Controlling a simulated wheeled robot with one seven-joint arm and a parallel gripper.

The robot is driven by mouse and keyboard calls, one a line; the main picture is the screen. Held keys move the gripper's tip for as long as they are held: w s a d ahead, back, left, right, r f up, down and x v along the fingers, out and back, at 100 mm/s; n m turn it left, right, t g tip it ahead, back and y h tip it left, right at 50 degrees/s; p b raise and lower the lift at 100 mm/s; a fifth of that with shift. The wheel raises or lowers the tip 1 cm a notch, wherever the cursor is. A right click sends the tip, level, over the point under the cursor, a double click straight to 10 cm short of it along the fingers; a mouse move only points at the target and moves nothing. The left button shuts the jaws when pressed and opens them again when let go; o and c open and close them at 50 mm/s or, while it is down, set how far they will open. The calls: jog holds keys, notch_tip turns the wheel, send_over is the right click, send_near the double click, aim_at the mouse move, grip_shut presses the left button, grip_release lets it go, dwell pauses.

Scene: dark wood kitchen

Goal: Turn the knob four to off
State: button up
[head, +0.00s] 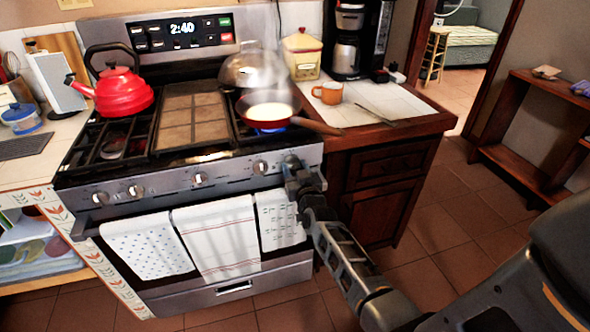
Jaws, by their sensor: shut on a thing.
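The stove front carries a row of several silver knobs, with one at the far left (99,198) and another (260,167) just left of my gripper. My gripper (291,163) is at the right end of the row, shut on the rightmost knob, which it hides. I cannot read that knob's angle. A blue flame (268,131) shows under a frying pan (266,108) on the front right burner. The pan's handle points right, over the counter edge.
A red kettle (118,92) stands on the back left burner. A steaming or blurred lidded pot (250,70) is on the back right. Towels (217,237) hang from the oven handle below the knobs. An orange mug (327,93) stands on the right counter. The floor at right is open.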

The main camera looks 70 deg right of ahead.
jog(key=shift+c, duration=1.3)
jog(key=shift+m, duration=0.4)
jog(key=m+b, duration=0.1)
jog(key=m, duration=0.1)
jog(key=shift+w+a+m, duration=0.1)
jog(key=shift+m, duration=0.2)
jog(key=m+b, duration=0.1)
jog(key=m, duration=0.4)
jog(key=shift+m, duration=0.3)
jog(key=m, duration=0.4)
jog(key=shift+w+r+b, duration=0.1)
jog(key=shift+b, duration=0.25)
jog(key=shift+r+m, duration=0.1)
jog(key=shift+m, duration=2.4)
